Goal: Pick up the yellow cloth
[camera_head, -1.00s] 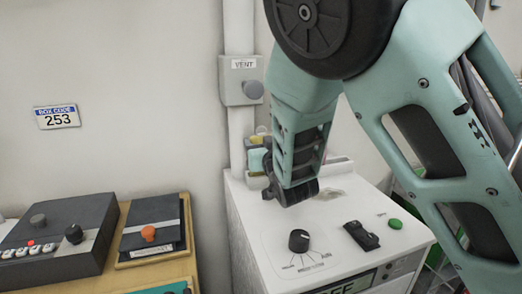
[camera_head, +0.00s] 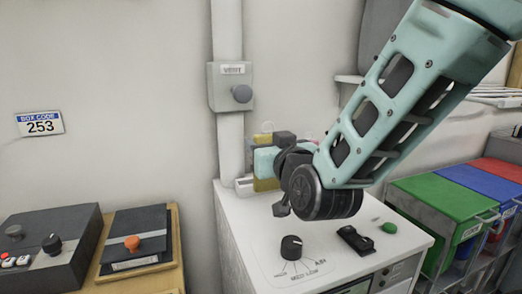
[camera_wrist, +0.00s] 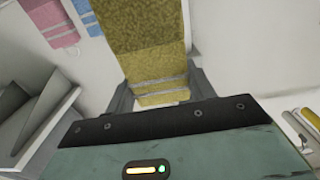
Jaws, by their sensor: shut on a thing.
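The yellow cloth (camera_wrist: 150,50) is a long towel-like strip with pale stripes near its lower end, in the upper middle of the wrist view. My gripper (camera_wrist: 162,94) is shut on the cloth near its striped end, with a dark finger on either side. In the head view my gripper (camera_head: 282,207) is a small dark shape above the white cabinet top, partly hidden by my wrist. I cannot make out the held cloth for certain in the head view.
A pink cloth (camera_wrist: 60,22) and a blue cloth (camera_wrist: 85,14) hang nearby. The white cabinet (camera_head: 245,235) carries a black knob (camera_head: 291,247) and a green button (camera_head: 389,228). Several colored items (camera_head: 265,160) stand at its back. Green, blue and red bins (camera_head: 435,205) stand right.

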